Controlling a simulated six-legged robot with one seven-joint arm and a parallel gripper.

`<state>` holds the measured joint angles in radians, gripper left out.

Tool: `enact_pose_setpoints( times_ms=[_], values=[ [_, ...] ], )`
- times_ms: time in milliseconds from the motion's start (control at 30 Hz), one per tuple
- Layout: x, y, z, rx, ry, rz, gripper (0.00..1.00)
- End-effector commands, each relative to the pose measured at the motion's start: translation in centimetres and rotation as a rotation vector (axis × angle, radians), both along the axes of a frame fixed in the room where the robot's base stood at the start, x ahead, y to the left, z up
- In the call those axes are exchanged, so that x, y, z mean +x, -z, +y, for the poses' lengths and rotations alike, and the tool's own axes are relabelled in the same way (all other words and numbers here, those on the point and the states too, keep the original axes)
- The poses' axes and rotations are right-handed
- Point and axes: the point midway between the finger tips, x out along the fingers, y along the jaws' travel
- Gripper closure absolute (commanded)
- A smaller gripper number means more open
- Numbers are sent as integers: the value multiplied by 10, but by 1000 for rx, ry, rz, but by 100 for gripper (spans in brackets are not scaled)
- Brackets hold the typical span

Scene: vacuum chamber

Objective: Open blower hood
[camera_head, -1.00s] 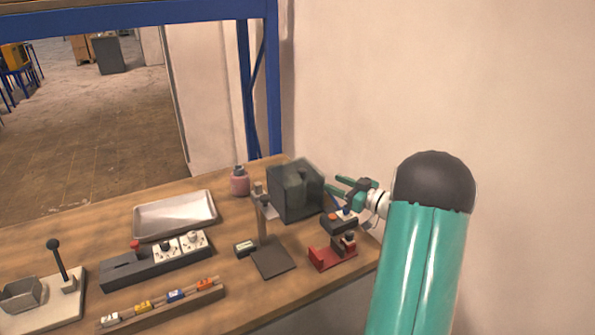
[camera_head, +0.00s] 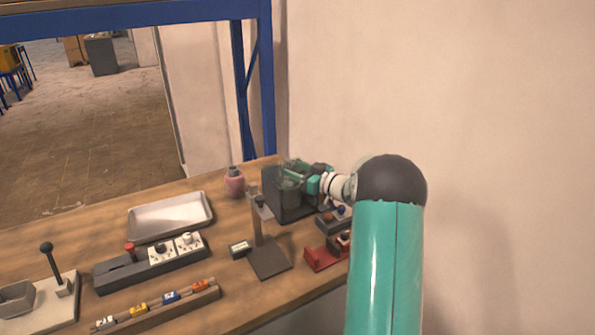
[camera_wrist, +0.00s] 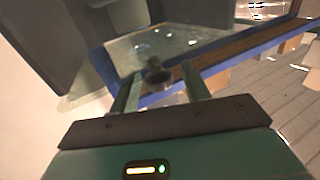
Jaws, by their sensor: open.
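The blower (camera_head: 284,207) is a dark grey box with a see-through smoky hood at the back right of the bench. My gripper (camera_head: 290,172) is at the hood, reaching in from the right, and covers part of it. In the wrist view the clear hood panel (camera_wrist: 185,40) lies ahead with a dark round knob (camera_wrist: 157,73) on it. The two green fingers of my gripper (camera_wrist: 161,88) are apart, one on each side of the knob. I cannot tell whether they touch it. The hood looks closed, though its edge is partly hidden.
A pink bottle (camera_head: 234,182) stands left of the blower. A grey stand (camera_head: 268,258) and a red holder (camera_head: 322,257) are in front of it. A metal tray (camera_head: 170,214) and a socket strip (camera_head: 150,262) lie further left. A bare wall is at right.

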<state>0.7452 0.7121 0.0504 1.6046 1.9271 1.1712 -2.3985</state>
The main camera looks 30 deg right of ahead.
Motion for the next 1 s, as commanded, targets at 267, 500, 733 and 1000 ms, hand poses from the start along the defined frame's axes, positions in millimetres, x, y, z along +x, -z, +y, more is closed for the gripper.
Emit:
enact_pose_setpoints(
  times_ms=[267, 500, 733, 1000],
  values=[
    [-1, 0, 0, 0, 0, 0, 85],
    [-1, 0, 0, 0, 0, 1, 100],
    [0, -5, -1, 0, 1, 34, 100],
    [7, -23, 1, 5, 0, 173, 100]
  ],
)
